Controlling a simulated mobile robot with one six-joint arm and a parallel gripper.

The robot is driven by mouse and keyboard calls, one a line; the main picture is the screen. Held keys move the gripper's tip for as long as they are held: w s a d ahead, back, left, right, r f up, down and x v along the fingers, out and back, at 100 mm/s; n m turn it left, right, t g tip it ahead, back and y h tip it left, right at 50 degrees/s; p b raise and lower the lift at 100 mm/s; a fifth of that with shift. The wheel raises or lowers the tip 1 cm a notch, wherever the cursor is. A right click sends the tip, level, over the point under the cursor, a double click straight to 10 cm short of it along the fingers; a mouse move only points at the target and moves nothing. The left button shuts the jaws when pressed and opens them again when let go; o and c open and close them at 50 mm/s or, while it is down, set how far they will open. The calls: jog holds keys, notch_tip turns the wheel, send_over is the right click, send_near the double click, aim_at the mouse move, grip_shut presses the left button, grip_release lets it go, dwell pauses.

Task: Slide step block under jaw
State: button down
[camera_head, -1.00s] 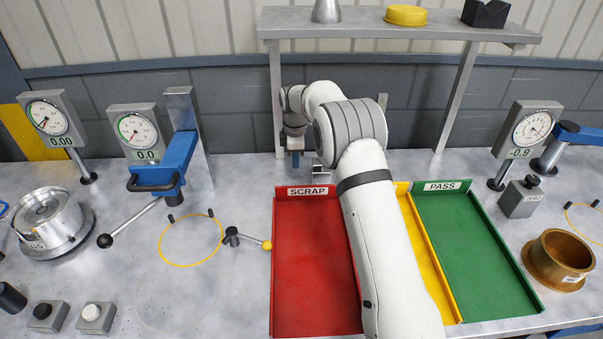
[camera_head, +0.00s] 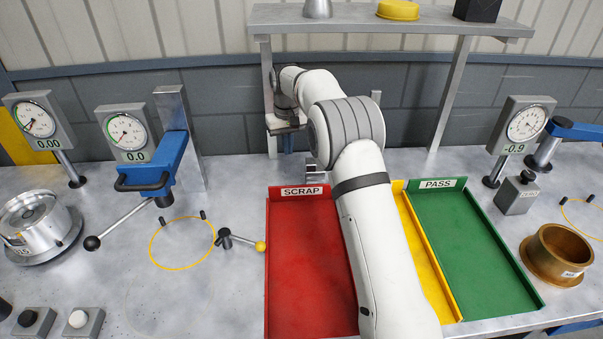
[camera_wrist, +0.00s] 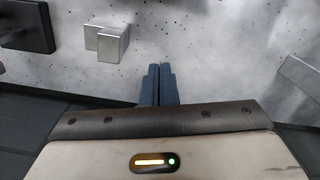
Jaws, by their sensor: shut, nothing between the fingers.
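A grey metal step-shaped block (camera_wrist: 108,42) stands on the bench in the wrist view, up and left of my fingertips and apart from them. In the head view, a small grey metal piece (camera_head: 316,172) behind the scrap tray looks like the same block, partly hidden by my arm. My gripper (camera_wrist: 157,70) is shut and empty, its two dark blue fingers side by side over the bench's back edge. In the head view, the gripper (camera_head: 287,143) hangs behind the tray. I cannot tell for sure which part is the jaw.
A dark square piece (camera_wrist: 25,25) lies left of the block. The red scrap tray (camera_head: 305,270) and green pass tray (camera_head: 475,250) fill the middle front. A shelf (camera_head: 385,22) stands behind my arm. A blue clamp arm (camera_head: 155,168) and black-knobbed lever (camera_head: 125,225) are at left.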

notch_tip(320, 180, down, 10)
jog(key=m, duration=2.1)
jog(key=shift+r, duration=0.15)
jog(key=d, duration=0.3)
jog(key=shift+d+p, duration=0.1)
jog(key=shift+p, duration=0.3)
jog(key=shift+w+d, duration=0.1)
jog(key=shift+d, duration=0.25)
